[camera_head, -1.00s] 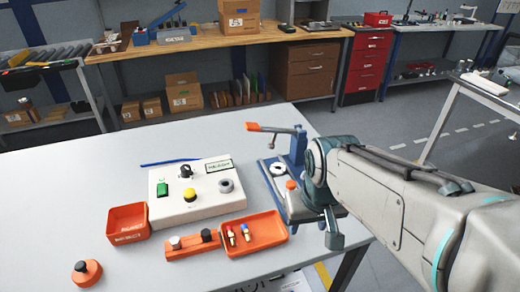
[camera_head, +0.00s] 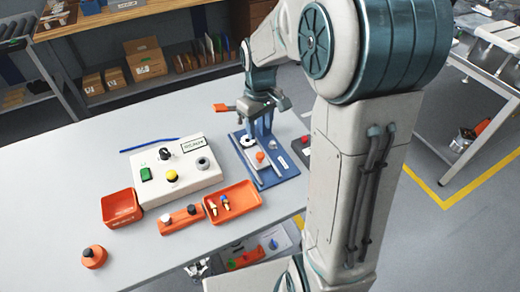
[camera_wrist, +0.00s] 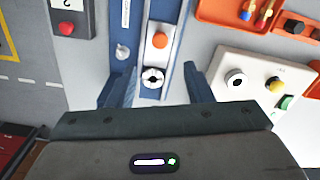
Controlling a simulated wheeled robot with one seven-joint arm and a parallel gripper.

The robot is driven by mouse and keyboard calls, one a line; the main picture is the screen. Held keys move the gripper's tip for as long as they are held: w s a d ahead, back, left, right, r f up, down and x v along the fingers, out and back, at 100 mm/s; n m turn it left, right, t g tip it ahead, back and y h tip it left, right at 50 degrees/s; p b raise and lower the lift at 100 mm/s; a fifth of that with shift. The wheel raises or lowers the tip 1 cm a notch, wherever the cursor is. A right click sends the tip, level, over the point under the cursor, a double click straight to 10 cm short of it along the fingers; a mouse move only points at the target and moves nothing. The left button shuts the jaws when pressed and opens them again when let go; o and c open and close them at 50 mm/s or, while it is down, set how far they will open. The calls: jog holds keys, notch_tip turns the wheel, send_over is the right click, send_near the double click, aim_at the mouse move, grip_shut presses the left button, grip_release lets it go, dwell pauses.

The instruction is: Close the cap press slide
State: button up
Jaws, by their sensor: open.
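The cap press (camera_head: 285,165) stands on the table with a blue base and a blue upright post at its back. Its pale slide (camera_head: 257,154) carries an orange knob (camera_head: 260,156) at the front and a white ring-shaped seat (camera_head: 248,141) further back. An orange-tipped lever (camera_head: 221,107) sticks out left of the post. My gripper (camera_head: 263,106) is over the back of the press, near the post top, partly hidden by my arm. In the wrist view, my gripper (camera_wrist: 158,88) is open and empty, its fingers either side of the ring seat (camera_wrist: 152,78); the orange knob (camera_wrist: 160,40) is beyond.
Left of the press are a white control box (camera_head: 180,172), a red-orange bin (camera_head: 122,207), an orange tray (camera_head: 232,202) with small parts and an orange holder (camera_head: 180,219). A dark box with a red button (camera_head: 304,143) stands close right.

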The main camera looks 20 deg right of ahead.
aim_at(260, 155)
notch_tip(260, 155, down, 12)
jog(key=shift+r+p, duration=0.1)
jog(key=shift+p, duration=0.3)
